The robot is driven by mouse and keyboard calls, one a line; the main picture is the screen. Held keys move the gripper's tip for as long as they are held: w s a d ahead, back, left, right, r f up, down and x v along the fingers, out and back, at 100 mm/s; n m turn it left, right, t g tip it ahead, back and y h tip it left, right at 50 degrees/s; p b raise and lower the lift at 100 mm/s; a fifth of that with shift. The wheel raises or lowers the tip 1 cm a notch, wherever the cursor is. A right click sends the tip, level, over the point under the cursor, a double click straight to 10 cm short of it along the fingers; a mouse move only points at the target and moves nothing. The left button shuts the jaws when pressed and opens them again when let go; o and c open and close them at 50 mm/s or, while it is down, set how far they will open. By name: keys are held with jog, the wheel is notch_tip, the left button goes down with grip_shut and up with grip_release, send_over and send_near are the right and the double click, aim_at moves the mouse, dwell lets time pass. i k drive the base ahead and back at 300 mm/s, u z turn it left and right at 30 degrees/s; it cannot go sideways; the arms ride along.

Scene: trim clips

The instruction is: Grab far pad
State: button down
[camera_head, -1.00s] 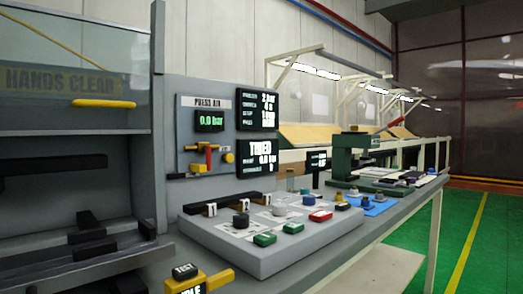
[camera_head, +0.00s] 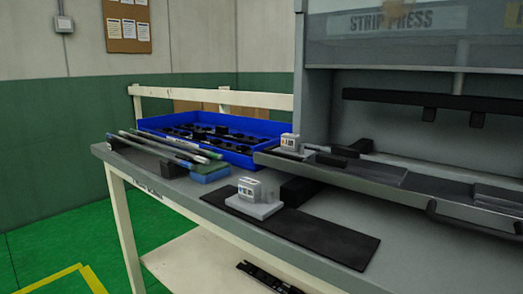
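No part of my gripper shows in the head view. Two small light-grey blocks with coloured marks are in view; I cannot tell for sure whether either is a pad. The nearer block (camera_head: 249,190) sits on a flat grey base on a long black mat (camera_head: 315,235) near the bench's front edge. The farther block (camera_head: 290,142) is smaller in view and stands at the left end of the grey press tray (camera_head: 400,187). A black block (camera_head: 297,190) lies just behind the mat.
A blue tray (camera_head: 160,124) of several black parts stands at the back left. Thin strips (camera_head: 165,147) lie across a black and a blue-green support (camera_head: 210,173). The strip press (camera_head: 400,60) rises at right. Green floor (camera_head: 40,240) is clear at left.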

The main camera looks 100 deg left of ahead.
aim_at(291, 145)
jog(key=u, duration=5.4)
jog(key=i, duration=2.45)
jog(key=z, duration=3.1)
